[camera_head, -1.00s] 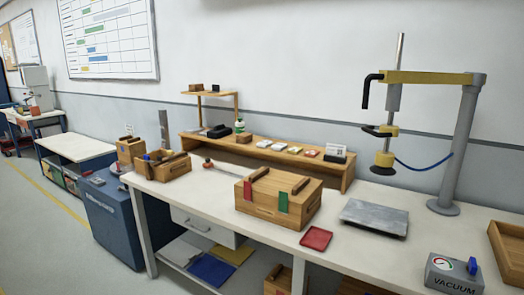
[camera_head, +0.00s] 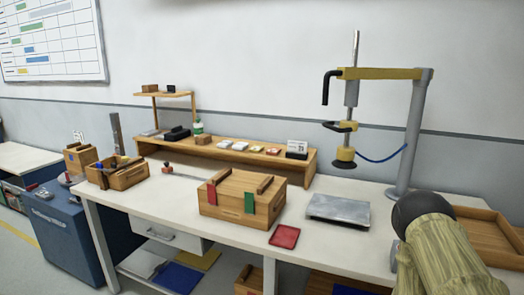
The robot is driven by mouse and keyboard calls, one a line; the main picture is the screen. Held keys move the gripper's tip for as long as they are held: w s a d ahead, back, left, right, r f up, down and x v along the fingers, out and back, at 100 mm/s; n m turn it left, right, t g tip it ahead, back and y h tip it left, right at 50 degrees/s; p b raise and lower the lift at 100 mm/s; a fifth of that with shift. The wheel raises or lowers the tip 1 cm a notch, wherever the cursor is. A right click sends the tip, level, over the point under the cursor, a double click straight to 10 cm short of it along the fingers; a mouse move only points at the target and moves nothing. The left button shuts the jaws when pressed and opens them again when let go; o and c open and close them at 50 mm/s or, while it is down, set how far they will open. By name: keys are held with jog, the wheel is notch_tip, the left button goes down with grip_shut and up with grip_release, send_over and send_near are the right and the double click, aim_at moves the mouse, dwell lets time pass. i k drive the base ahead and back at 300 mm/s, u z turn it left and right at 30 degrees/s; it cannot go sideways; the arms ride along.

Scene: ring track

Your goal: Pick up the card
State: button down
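A small white card (camera_head: 298,146) with dark marks stands upright at the right end of the wooden shelf, at or in a black block (camera_head: 296,155). I cannot tell whether the block holds it. Several small flat pieces lie in a row to its left, among them a white one (camera_head: 240,146) and a yellow one (camera_head: 257,149); they are too small to tell whether they are cards. An olive, streaked part of my arm with a dark round end shows at the lower right. My gripper's fingers are not in view.
The wooden shelf (camera_head: 222,152) runs along the back of the white bench (camera_head: 150,196). In front stand a wooden box (camera_head: 228,206) with red and green tabs, a red dish (camera_head: 284,236) and a grey plate (camera_head: 338,208). A yellow-armed press (camera_head: 410,130) and wooden tray (camera_head: 480,240) are right.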

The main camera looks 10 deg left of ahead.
aim_at(300, 146)
jog(key=z, duration=1.85)
jog(key=i, duration=1.45)
jog(key=u, duration=1.7)
